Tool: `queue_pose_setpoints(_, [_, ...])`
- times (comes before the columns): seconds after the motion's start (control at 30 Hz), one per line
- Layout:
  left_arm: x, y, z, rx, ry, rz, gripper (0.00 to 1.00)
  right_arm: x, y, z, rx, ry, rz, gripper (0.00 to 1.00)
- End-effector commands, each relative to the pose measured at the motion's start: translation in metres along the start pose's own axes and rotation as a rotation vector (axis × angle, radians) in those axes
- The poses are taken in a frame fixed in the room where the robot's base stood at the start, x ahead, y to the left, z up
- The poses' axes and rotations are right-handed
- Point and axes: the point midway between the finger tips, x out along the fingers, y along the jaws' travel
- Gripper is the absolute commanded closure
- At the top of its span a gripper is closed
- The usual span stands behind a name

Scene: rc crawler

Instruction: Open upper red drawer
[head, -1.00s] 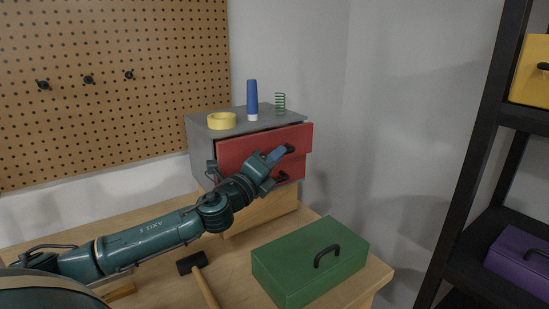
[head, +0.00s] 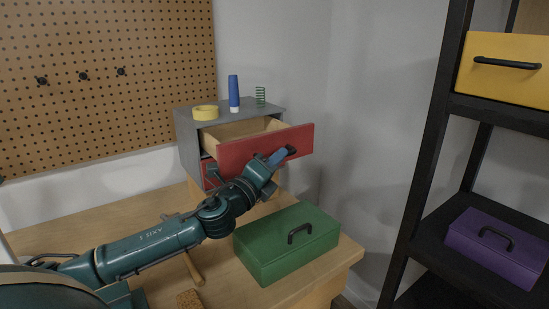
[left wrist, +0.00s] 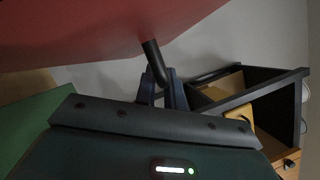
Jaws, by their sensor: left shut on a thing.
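The upper red drawer (head: 262,147) of the grey cabinet (head: 188,139) is pulled well out, and its pale wooden inside (head: 238,129) shows. My left gripper (head: 284,155) is shut on the black handle at the drawer's front. In the left wrist view the red front (left wrist: 100,28) fills the top, and the dark handle (left wrist: 154,62) comes down between the blue fingers (left wrist: 162,92). The lower red drawer (head: 210,172) is mostly hidden behind my arm. My right gripper is not in view.
A yellow tape roll (head: 205,112), a blue tube (head: 234,94) and a green spring (head: 260,95) stand on the cabinet. A green toolbox (head: 285,243) sits on the bench below the drawer. A black shelf (head: 432,150) stands at right with a purple box (head: 498,247) and a yellow drawer (head: 505,68).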

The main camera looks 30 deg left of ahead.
Motion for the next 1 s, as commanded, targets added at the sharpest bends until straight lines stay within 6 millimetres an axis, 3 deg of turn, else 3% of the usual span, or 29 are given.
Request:
queue_pose_setpoints(0.17, [0.0,0.0,0.0,-0.001,0.001,0.0,1.0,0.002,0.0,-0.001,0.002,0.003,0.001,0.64])
queue_pose_setpoints(0.2, [0.0,0.0,0.0,-0.001,0.001,0.0,0.87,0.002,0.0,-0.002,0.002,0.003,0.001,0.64])
queue_pose_setpoints(0.43, [0.0,0.0,0.0,0.0,-0.001,0.0,0.68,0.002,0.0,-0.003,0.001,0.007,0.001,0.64])
queue_pose_setpoints(0.77, [-0.004,0.001,0.0,0.001,-0.001,0.001,0.67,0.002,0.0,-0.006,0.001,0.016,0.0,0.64])
queue_pose_setpoints(1.0, [-0.033,0.004,-0.002,0.002,0.002,0.003,0.67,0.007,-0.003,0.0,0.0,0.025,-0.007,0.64])
